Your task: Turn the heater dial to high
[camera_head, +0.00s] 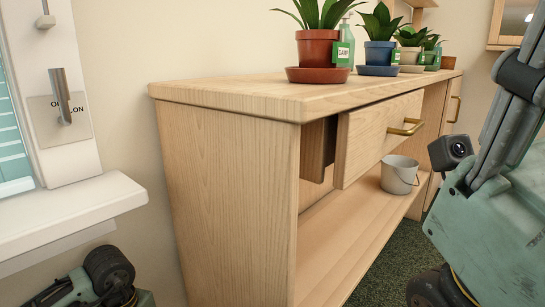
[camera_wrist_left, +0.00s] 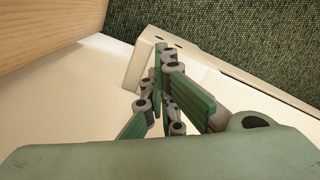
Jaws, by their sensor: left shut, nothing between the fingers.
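I cannot make out a heater dial in either view. In the left wrist view, my left gripper (camera_wrist_left: 165,68) is shut and empty, its green, grey-jointed fingers close together. They lie in front of a pale cream body (camera_wrist_left: 85,85) with a raised, box-like edge piece (camera_wrist_left: 144,62); I cannot tell whether they touch it. Whether this body is the heater is unclear. In the head view, only part of my left arm shows at the lower left, below the sill. My right arm comes in at the right edge; its fingers are not in view.
A wooden cabinet (camera_head: 230,190) fills the middle, with a partly open drawer (camera_head: 375,138), a grey bucket (camera_head: 399,175) and potted plants, including a terracotta one (camera_head: 317,50). At left are a white sill (camera_head: 70,215) and a lever on a labelled plate (camera_head: 62,105). Green carpet (camera_wrist_left: 245,40) lies beyond.

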